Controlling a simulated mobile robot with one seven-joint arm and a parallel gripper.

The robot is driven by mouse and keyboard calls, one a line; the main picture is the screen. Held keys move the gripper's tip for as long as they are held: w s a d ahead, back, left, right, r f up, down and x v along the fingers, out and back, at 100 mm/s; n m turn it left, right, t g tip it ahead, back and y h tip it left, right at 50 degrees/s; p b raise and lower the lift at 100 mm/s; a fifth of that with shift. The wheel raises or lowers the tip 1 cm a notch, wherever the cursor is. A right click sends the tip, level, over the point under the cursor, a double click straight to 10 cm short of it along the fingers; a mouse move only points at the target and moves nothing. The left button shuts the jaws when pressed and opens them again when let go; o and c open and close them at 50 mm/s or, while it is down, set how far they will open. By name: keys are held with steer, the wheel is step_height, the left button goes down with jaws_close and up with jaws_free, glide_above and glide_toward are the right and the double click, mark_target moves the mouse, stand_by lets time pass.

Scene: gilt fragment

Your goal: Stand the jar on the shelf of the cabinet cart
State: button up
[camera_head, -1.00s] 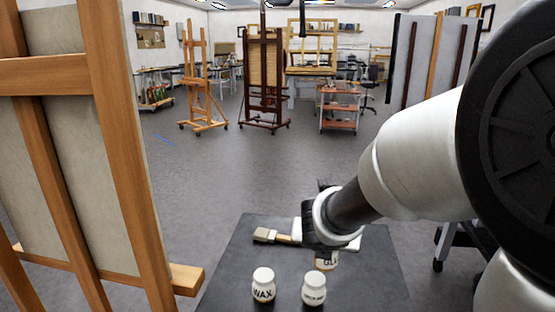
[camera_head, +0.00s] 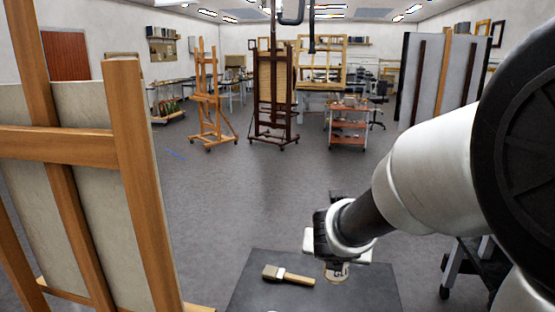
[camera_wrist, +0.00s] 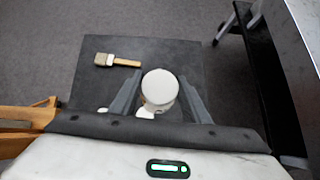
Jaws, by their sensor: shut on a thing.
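A jar with a white lid (camera_wrist: 160,86) sits between the two fingers of my gripper (camera_wrist: 158,100) in the wrist view. My gripper is shut on it. In the head view the jar (camera_head: 337,271) shows below my gripper (camera_head: 335,258), with part of a dark-lettered label. It appears upright, above a dark tabletop (camera_head: 265,300); the gap is hard to judge. A small cart with reddish shelves (camera_head: 348,125) stands far back; I cannot tell whether it is the cabinet cart.
A brush (camera_head: 288,276) lies on the tabletop. White jar parts (camera_wrist: 145,112) show behind the held jar in the wrist view. A wooden easel (camera_head: 130,150) stands close at left. A dark wheeled frame (camera_head: 462,268) is at right. Open floor (camera_head: 260,190) lies ahead.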

steer(key=w+a+f+b, duration=0.2)
steer(key=w+f+b, duration=0.2)
steer(key=f+b, duration=0.2)
steer(key=w+a+f+n+b, duration=0.1)
steer(key=w+a+f+b, duration=0.2)
steer(key=f+b, duration=0.4)
steer(key=shift+w+f+y, duration=0.15)
steer(key=shift+w+y, duration=0.25)
steer(key=shift+w, duration=0.35)
steer(key=f+b, duration=0.1)
steer(key=f, duration=0.1)
steer(key=f+b, duration=0.3)
steer(key=shift+w+a+f, duration=0.2)
steer(key=shift+w+f, duration=0.05)
steer(key=shift+f, duration=0.1)
steer(key=shift+c, duration=0.9)
step_height(320, 180, down, 5)
steer(key=b, duration=0.3)
steer(key=shift+r+b, duration=0.1)
steer(key=shift+b, duration=0.2)
steer(key=shift+r, duration=0.15)
steer(key=o, duration=1.5)
steer(key=shift+c, duration=0.2)
